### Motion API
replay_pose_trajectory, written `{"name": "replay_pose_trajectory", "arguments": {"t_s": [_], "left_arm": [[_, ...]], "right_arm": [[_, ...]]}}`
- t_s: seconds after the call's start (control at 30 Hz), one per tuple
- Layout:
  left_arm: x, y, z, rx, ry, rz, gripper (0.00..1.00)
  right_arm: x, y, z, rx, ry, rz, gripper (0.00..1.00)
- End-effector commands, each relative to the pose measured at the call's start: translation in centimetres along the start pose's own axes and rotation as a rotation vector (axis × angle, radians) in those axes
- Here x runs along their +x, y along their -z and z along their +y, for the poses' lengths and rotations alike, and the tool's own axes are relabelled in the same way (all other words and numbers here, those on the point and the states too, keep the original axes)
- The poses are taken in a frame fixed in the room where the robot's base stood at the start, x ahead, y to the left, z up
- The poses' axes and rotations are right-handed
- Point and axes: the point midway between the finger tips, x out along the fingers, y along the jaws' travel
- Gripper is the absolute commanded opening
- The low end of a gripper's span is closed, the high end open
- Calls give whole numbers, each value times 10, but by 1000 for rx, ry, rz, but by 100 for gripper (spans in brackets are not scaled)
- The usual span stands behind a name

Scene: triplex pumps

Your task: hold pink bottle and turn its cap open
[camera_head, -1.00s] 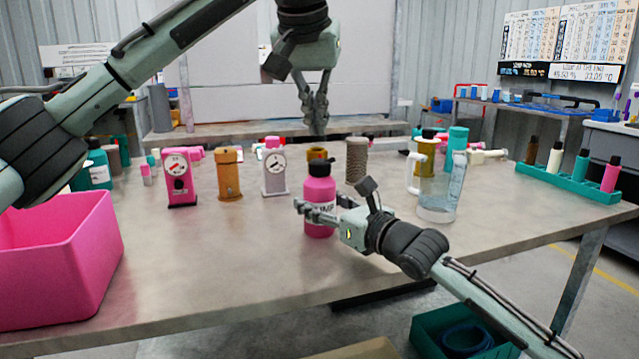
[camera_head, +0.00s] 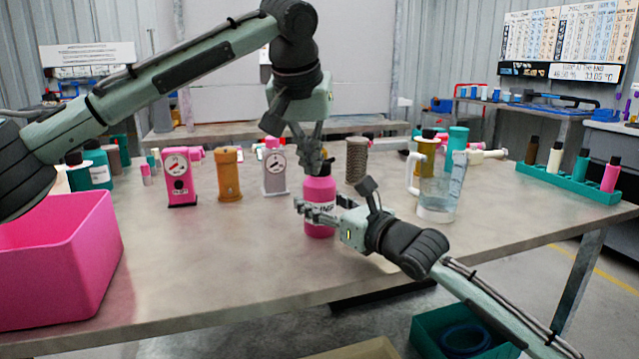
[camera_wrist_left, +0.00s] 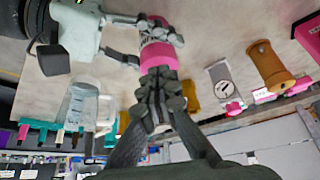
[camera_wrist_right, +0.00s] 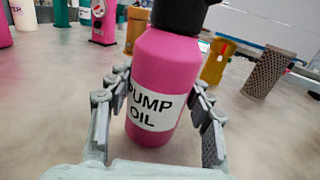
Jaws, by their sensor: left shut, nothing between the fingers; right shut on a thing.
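The pink bottle (camera_head: 318,188) stands upright on the table with a white label reading "PUMP OIL" in the right wrist view (camera_wrist_right: 158,72). My right gripper (camera_head: 318,207) is shut around its body from the front right, a finger on each side. My left gripper (camera_head: 316,163) points down, closed, right at the top of the bottle. In the left wrist view its fingers (camera_wrist_left: 160,88) overlap the bottle's top; contact with the cap cannot be told.
A pink gauge (camera_head: 179,178), an orange cylinder (camera_head: 229,175) and a grey gauge (camera_head: 275,172) stand left of the bottle. A clear jug (camera_head: 437,195) stands to its right. A pink bin (camera_head: 60,262) is at front left. The front table surface is clear.

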Motion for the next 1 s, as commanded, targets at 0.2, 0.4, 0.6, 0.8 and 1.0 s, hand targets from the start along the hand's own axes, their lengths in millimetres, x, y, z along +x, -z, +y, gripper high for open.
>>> {"name": "replay_pose_trajectory", "arguments": {"t_s": [0.2,0.4,0.6,0.8,1.0], "left_arm": [[0,0,0,0,0,1,0],[0,1,0,0,0,1,0],[1,3,0,1,0,1,0],[2,5,1,0,-1,0,0],[3,7,1,0,-1,1,0]], "right_arm": [[0,0,0,1,0,1,10],[0,0,0,1,0,1,10],[0,0,0,1,-1,1,10],[0,0,0,1,-1,1,10],[0,0,1,1,-1,0,10]]}}
